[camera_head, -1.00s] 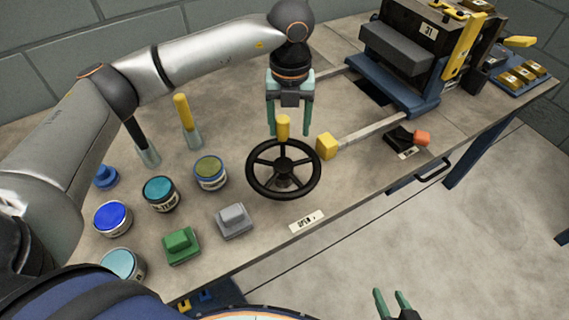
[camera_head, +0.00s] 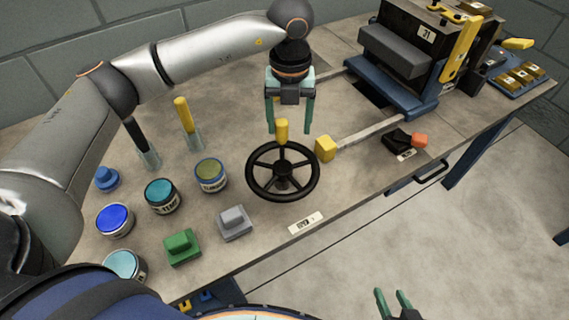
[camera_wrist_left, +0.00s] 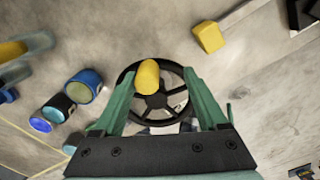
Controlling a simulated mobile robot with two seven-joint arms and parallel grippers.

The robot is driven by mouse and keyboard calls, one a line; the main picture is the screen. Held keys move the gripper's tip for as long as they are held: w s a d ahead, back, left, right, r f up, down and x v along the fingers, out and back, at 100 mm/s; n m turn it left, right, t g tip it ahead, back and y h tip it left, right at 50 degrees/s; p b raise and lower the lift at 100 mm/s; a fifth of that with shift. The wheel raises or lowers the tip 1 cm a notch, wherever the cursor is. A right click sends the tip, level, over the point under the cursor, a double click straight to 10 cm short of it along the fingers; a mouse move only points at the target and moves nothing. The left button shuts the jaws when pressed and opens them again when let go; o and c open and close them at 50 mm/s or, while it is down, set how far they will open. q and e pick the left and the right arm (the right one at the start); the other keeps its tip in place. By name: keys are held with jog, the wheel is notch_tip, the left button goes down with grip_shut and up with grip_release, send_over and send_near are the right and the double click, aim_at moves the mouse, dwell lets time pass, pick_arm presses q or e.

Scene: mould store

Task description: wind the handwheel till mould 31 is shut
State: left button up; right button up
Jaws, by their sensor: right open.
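The black handwheel (camera_head: 309,190) lies on the bench with its yellow knob (camera_head: 282,131) standing up at the far side of the rim. Mould 31 (camera_head: 398,52) is a dark block on a blue base at the back right. My left gripper (camera_head: 290,128) is open above the handwheel, its green fingers on either side of the yellow knob. In the left wrist view the knob (camera_wrist_left: 148,75) shows between the spread fingers, with gaps on both sides. My right gripper (camera_head: 393,296) is open and empty at the bottom, off the bench.
Paint pots, including a blue one (camera_head: 115,219), and a green block (camera_head: 181,246) and grey block (camera_head: 234,222) stand left of the wheel. A yellow block (camera_head: 325,148) ends a metal bar right of it. A black tool with an orange end (camera_head: 419,140) lies near the edge.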

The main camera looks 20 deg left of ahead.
pick_arm(q)
notch_tip(320, 180, up, 2)
jog(key=shift+r+p, duration=0.15)
jog(key=shift+p, duration=0.45)
notch_tip(320, 180, up, 5)
jog(key=p, duration=0.3)
jog(key=shift+r, duration=0.1)
